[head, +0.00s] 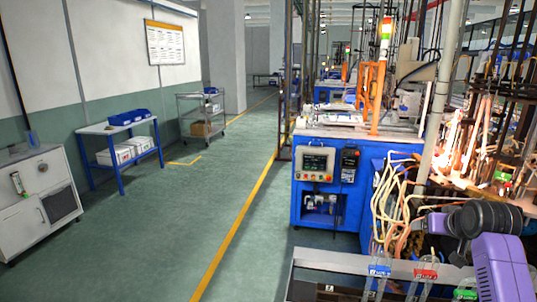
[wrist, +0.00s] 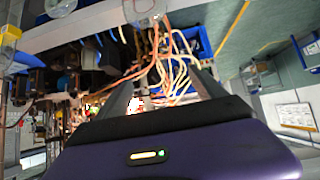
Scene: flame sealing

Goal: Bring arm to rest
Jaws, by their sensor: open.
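My gripper (wrist: 160,76) shows in the wrist view with its two dark fingers spread apart. Nothing is held between them; tan and white hoses (wrist: 172,72) show in the background through the gap. In the head view my purple and dark arm reaches in at the lower right, over the front bench, beside the hoses (head: 396,190). The fingers cannot be made out clearly there.
Clear tubes with a blue clip (head: 379,271) and a red clip (head: 425,274) stand at the front bench (head: 325,262). A blue machine (head: 325,195) stands behind. Glowing equipment (head: 470,165) is at the right. The floor (head: 205,195) at the left is open.

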